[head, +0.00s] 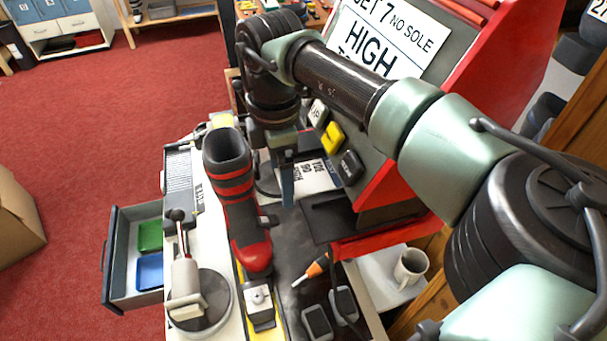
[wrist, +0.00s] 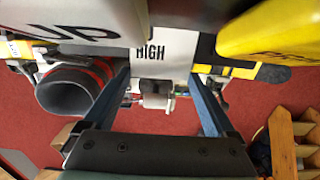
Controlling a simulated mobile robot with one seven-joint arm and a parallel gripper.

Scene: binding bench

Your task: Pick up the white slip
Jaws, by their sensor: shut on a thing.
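The white slip (head: 320,180) is a flat white piece with black print, beside the foot of the red machine in the head view. In the wrist view the slip (wrist: 165,48), with "HIGH" readable, lies between my two blue fingers. My gripper (head: 289,182) points down at the slip's left side in the head view; one blue finger shows there and the other is hidden. In the wrist view my gripper (wrist: 162,78) is shut on the slip, with a finger at each side edge. I cannot tell whether the slip is clear of the surface beneath.
A black and red ski boot (head: 232,190) stands close left of my gripper. The red machine (head: 480,90) with yellow, white and black buttons rises at right. An orange-handled screwdriver (head: 316,267) and a mug (head: 410,266) are nearer. An open drawer (head: 125,240) juts out left.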

